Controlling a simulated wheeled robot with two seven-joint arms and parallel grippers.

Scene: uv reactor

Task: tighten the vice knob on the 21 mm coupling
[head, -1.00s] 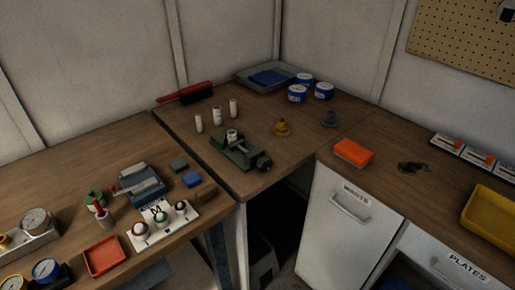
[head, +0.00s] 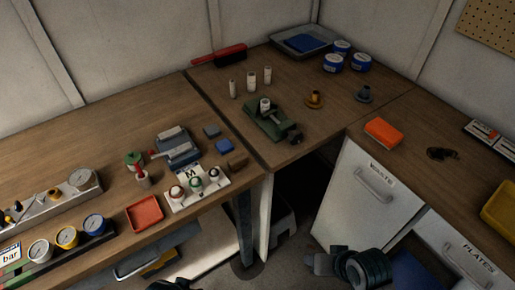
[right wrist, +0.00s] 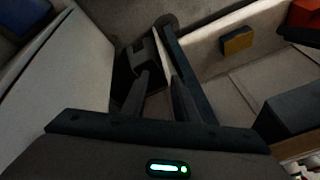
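The green vice (head: 262,124) stands on the back corner bench in the head view, its dark knob (head: 294,137) at the front right end. A white cylindrical coupling (head: 265,104) stands upright at the vice jaws; no size marking is readable. My right gripper (head: 322,263) is low at the bottom of the head view, in front of the benches and well away from the vice. In the right wrist view its two fingers (right wrist: 159,78) are apart with nothing between them. A dark shape at the bottom edge of the head view may be part of my left arm; no left fingers show.
Several white cylinders (head: 251,79) stand behind the vice. A brass-coloured flanged part (head: 315,98) and a grey one (head: 364,94) stand to its right. An orange box (head: 383,132) sits on the right bench. The left bench holds gauges and a red tray (head: 145,214).

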